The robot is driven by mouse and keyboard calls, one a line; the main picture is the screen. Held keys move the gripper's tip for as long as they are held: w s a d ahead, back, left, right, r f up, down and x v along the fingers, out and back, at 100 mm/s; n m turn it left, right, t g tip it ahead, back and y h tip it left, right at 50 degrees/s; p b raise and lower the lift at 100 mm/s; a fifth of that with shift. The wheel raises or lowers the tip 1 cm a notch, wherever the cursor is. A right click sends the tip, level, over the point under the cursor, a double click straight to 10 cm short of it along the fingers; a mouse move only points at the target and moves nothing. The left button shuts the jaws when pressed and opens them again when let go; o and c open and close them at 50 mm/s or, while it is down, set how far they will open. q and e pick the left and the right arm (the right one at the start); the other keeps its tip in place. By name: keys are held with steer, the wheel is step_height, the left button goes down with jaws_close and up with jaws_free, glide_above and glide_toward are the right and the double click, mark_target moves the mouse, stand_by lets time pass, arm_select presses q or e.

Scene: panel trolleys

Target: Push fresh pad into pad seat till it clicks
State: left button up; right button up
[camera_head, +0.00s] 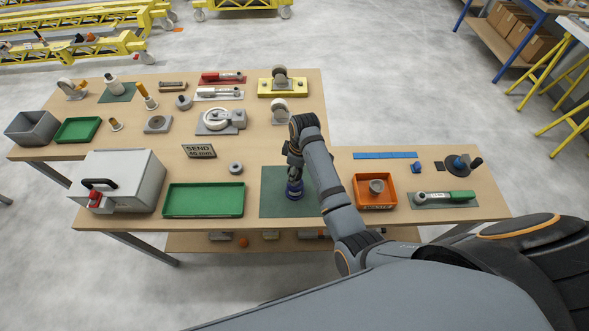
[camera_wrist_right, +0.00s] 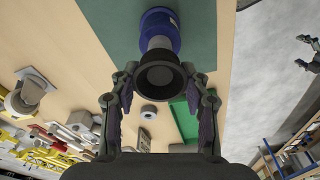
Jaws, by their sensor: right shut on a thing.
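My right gripper (camera_wrist_right: 160,95) has its fingers on either side of a dark round rubber pad (camera_wrist_right: 161,79) and is shut on it. Beyond the pad a grey neck leads to a blue cylinder (camera_wrist_right: 159,27), which stands on a dark green mat (camera_wrist_right: 200,25). The pad and neck line up in this view; whether the pad is fully seated cannot be told. In the head view the blue cylinder (camera_head: 295,188) is under my right gripper (camera_head: 295,172), which hides its top. My left gripper (camera_wrist_right: 307,53) shows small at the right edge of the wrist view, with fingers apart.
Left of the mat are a green tray (camera_head: 204,214), a small grey ring (camera_head: 236,168) and a grey box (camera_head: 135,178). To the right, an orange waste tray (camera_head: 375,205) holds a grey cup (camera_head: 377,186). A green-handled tool (camera_head: 445,197) lies further right.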

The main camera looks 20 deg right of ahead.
steer(key=shift+f, duration=0.55)
steer(key=o, duration=1.2)
steer(key=shift+o, duration=0.2)
steer(key=shift+s+d+r, duration=0.1)
steer(key=shift+d+r, duration=0.05)
steer(key=shift+r, duration=1.4)
steer(key=shift+s+d+r, duration=0.1)
steer(key=shift+d+r, duration=0.05)
steer(key=shift+r, duration=1.1)
steer(key=shift+s+d+r, duration=0.1)
steer(key=shift+r, duration=1.15)
steer(key=shift+f, duration=0.1)
